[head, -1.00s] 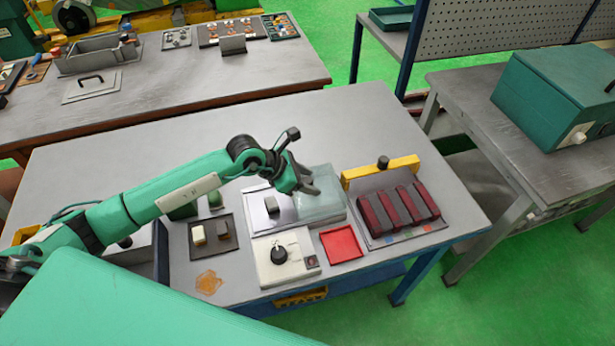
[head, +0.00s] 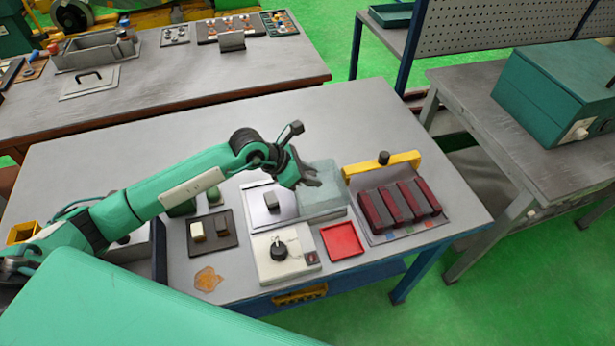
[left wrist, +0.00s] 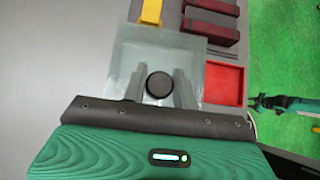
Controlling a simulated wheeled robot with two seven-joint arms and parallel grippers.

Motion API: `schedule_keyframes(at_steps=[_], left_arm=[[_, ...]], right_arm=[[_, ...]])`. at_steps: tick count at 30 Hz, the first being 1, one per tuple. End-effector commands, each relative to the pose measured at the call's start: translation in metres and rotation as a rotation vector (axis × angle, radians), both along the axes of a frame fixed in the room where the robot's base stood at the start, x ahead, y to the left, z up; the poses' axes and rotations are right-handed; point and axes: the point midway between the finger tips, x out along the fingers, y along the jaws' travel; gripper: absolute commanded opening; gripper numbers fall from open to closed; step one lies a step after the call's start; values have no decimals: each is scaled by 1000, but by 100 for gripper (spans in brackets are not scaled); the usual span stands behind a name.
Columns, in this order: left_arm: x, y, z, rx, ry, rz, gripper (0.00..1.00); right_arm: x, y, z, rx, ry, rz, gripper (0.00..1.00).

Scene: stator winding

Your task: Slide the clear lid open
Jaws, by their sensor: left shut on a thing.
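The clear lid (head: 322,186) is a pale, see-through cover over the right part of a low grey box (head: 300,219). To its left a bare metal plate with a small grey block (head: 271,203) lies uncovered. My left gripper (head: 312,178) is over the lid's left part. In the left wrist view, the lid (left wrist: 127,52) lies under the fingers, and my left gripper (left wrist: 160,75) is shut on its round black knob (left wrist: 159,85), one finger on each side. The gripper hides the knob in the head view. My right gripper is not in view.
A yellow-handled rack of dark red bars (head: 398,203) stands close to the lid's right. A red tray (head: 342,242) and a white box with a black knob (head: 284,256) are in front. The table behind is clear.

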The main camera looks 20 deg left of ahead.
Motion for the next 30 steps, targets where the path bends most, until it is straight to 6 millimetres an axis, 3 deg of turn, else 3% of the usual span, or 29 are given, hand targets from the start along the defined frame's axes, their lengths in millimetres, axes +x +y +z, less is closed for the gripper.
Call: schedule_keyframes(at_steps=[5,6,9,21,30], left_arm=[[0,-2,2,-6,-4,-1,0],[0,-2,2,-6,-4,-1,34],[0,-2,2,-5,-3,-1,50],[-3,5,6,-1,-3,-1,50],[-25,38,44,1,-5,-1,50]], right_arm=[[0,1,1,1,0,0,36],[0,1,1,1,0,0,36],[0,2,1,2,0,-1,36],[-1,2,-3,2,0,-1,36],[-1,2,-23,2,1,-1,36]])
